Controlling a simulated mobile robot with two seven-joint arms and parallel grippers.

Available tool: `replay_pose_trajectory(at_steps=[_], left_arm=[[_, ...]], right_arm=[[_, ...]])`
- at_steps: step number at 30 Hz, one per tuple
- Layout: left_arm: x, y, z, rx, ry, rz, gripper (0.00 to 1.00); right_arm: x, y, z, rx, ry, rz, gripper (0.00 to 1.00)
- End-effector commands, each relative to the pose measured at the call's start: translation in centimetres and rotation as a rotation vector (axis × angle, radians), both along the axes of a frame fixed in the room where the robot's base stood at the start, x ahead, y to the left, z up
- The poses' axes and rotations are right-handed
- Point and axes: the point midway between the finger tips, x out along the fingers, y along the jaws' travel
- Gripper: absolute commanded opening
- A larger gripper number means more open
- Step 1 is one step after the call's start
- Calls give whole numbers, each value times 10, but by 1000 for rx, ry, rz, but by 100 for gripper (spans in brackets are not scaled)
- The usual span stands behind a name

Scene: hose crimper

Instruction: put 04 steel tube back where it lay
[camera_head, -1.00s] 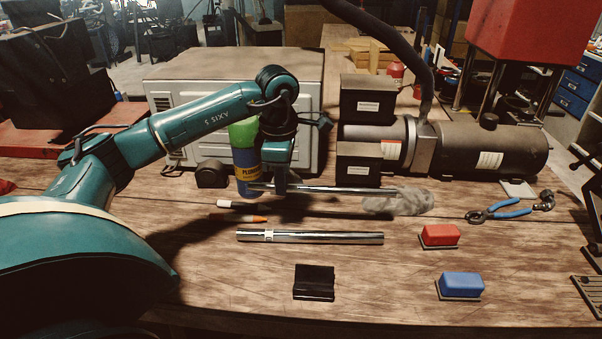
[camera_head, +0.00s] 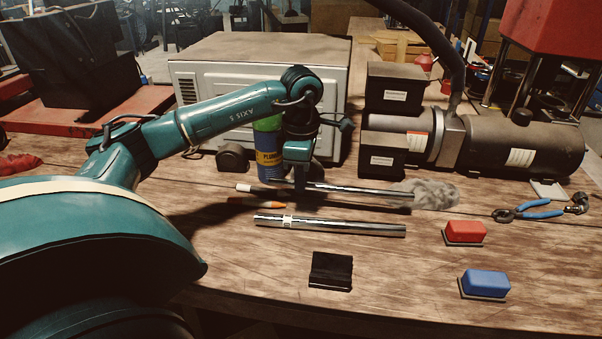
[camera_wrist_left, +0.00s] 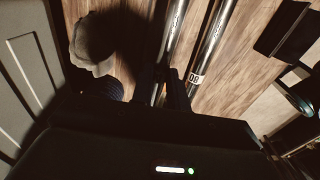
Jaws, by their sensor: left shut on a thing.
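My left gripper (camera_head: 298,182) is shut on a shiny steel tube (camera_head: 365,190), held roughly level just above the table or touching it; I cannot tell which. The tube's right end is by a grey rag (camera_head: 432,193). No number on it is readable. A second steel tube (camera_head: 350,227) lies on the table in front, roughly parallel, with a white label. In the left wrist view the held tube (camera_wrist_left: 177,30) runs between the dark fingers, and the labelled tube (camera_wrist_left: 213,35) lies beside it. My right gripper is not in view.
A marker (camera_head: 258,190) and an orange-tipped pen (camera_head: 270,205) lie near the gripper. The front wood between blocks is clear.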

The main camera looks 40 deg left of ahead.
Motion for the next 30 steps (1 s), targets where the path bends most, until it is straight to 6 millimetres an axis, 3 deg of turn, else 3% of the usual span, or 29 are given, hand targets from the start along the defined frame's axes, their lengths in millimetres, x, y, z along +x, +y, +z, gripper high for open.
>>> replay_pose_trajectory(at_steps=[13, 30], left_arm=[[0, 0, -35, 0, -1, 0, 0], [0, 0, -41, 0, -1, 0, 0]], right_arm=[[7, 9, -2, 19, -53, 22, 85], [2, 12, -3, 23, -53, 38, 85]])
